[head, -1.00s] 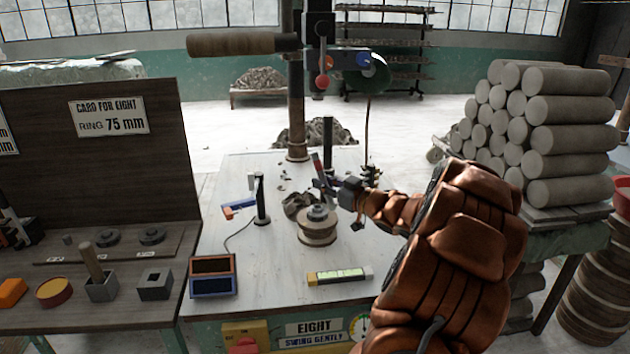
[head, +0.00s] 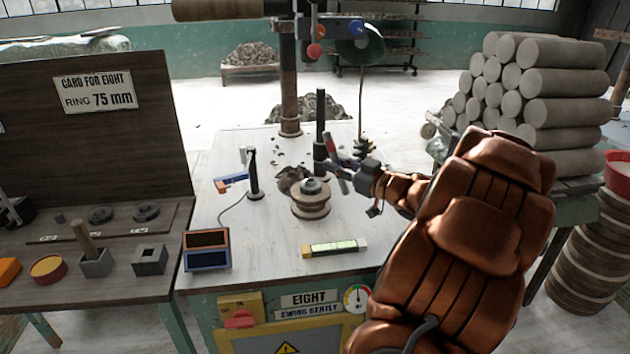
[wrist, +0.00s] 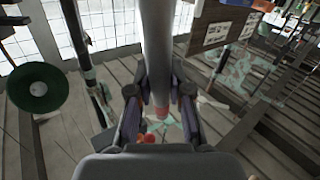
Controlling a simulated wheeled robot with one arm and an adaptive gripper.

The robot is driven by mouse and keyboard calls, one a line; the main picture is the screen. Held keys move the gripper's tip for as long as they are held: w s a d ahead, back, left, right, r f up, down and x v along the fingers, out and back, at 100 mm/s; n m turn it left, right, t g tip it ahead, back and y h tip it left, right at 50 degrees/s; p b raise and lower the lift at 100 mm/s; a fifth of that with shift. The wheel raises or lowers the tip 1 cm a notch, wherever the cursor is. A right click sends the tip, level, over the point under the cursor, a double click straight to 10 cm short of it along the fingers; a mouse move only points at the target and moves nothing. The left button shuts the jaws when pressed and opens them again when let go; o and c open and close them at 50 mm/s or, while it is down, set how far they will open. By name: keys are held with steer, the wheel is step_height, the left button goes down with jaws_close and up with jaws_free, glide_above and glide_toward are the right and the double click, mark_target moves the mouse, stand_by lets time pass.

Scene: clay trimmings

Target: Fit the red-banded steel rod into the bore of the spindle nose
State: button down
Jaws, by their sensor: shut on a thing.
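What seems to be the spindle nose (head: 312,186) is the dark grey hub on top of the round tan spool-like piece on the table. The bore cannot be made out.
A dark clay lump (head: 290,178) lies beside the spindle. The front tabletop is mostly clear.

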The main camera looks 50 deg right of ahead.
steer(key=shift+w+d+f+p, duration=0.4)
steer(key=shift+w+d+f, duration=0.3)
steer(key=shift+w, duration=1.9)
steer(key=shift+w+d+f+p, duration=0.5)
steer(key=shift+w+f, duration=0.35)
steer(key=shift+w, duration=1.8)
steer(key=shift+w+d+f+p, duration=0.35)
steer(key=shift+w+d+f, duration=0.4)
steer(key=shift+w, duration=1.85)
steer(key=c, duration=1.1)
jaws_free()
steer(key=shift+a, duration=0.1)
steer(key=shift+f, duration=0.15)
